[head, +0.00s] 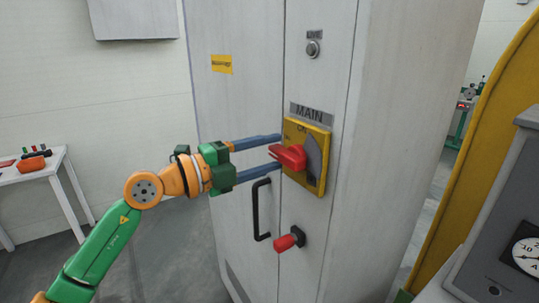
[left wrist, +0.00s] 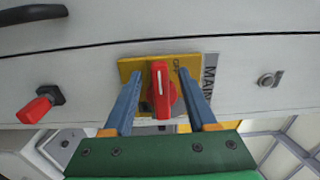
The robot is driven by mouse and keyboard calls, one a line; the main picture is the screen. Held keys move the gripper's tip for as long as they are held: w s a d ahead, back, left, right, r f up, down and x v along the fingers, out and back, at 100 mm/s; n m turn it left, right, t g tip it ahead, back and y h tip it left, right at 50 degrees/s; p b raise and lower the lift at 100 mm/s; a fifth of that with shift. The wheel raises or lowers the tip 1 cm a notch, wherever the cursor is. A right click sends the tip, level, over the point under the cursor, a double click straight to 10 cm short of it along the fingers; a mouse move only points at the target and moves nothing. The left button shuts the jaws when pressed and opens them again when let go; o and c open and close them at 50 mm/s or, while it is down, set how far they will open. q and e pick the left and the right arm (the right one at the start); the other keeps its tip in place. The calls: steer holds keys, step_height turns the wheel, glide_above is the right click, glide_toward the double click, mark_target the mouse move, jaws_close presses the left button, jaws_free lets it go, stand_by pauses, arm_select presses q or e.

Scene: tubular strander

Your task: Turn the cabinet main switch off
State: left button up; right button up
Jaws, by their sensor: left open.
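The main switch is a red rotary handle (head: 289,157) on a yellow plate (head: 318,138), under a "MAIN" label on the grey cabinet (head: 235,120). In the head view the handle's end points left toward my gripper. My left gripper (head: 279,154) is open, one blue finger above the handle and one below it. In the left wrist view the red handle (left wrist: 161,90) stands between the two blue fingertips (left wrist: 157,77), with gaps visible on both sides. Contact cannot be made out. My right gripper is not in view.
Below the switch, a second red knob (head: 290,239) sticks out of the cabinet beside a black door handle (head: 262,209). A small round button (head: 313,48) is above. A white table (head: 45,178) stands at left, and a grey gauge housing (head: 505,220) at right.

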arm_select(q)
steer(key=b+v, duration=0.3)
steer(key=v, duration=0.3)
steer(key=shift+s+a, duration=0.2)
steer(key=shift+a, duration=0.05)
